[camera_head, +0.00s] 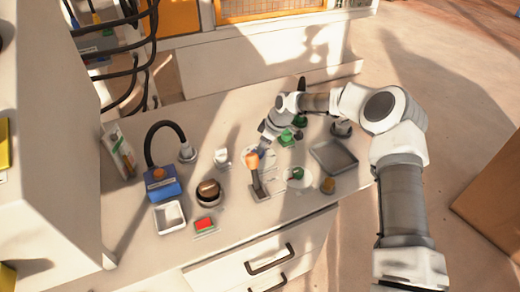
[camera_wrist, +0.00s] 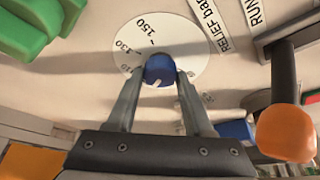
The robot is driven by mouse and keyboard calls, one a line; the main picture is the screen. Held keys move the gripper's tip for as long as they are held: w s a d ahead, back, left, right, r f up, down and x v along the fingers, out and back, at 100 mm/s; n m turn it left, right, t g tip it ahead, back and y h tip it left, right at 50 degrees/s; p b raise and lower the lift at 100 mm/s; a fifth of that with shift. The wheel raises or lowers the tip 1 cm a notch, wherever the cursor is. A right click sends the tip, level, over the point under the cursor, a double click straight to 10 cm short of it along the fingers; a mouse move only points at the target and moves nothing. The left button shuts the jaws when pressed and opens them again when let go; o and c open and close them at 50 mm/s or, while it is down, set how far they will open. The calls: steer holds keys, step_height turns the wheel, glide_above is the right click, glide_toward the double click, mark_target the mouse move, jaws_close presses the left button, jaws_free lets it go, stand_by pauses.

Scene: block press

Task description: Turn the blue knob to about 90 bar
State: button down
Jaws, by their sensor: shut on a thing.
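The blue knob (camera_wrist: 160,70) sits on a round white dial (camera_wrist: 185,45) beside the label RELIEF bar (camera_wrist: 217,25). My gripper (camera_wrist: 161,76) has one finger on each side of the knob and is shut on it. The knob's white mark points down and slightly left in the wrist view, toward my gripper's palm. The numbers 150 and 130 are readable at the dial's upper left; the lower part is hidden by the fingers and palm. In the head view my gripper (camera_head: 263,147) reaches down behind the orange-tipped lever (camera_head: 253,161); the knob is mostly hidden there.
The orange-tipped lever also stands close right of my gripper in the wrist view (camera_wrist: 287,132). A green part (camera_wrist: 35,28) is at upper left. On the bench are a grey tray (camera_head: 335,157), a red button (camera_head: 204,223) and a brown-topped knob (camera_head: 208,190).

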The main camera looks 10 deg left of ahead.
stand_by(0.4)
steer(key=shift+c, duration=1.5)
jaws_free()
steer(key=p+v, duration=0.2)
steer(key=v, duration=1.5)
steer(key=shift+r, duration=0.2)
steer(key=shift+w, duration=0.15)
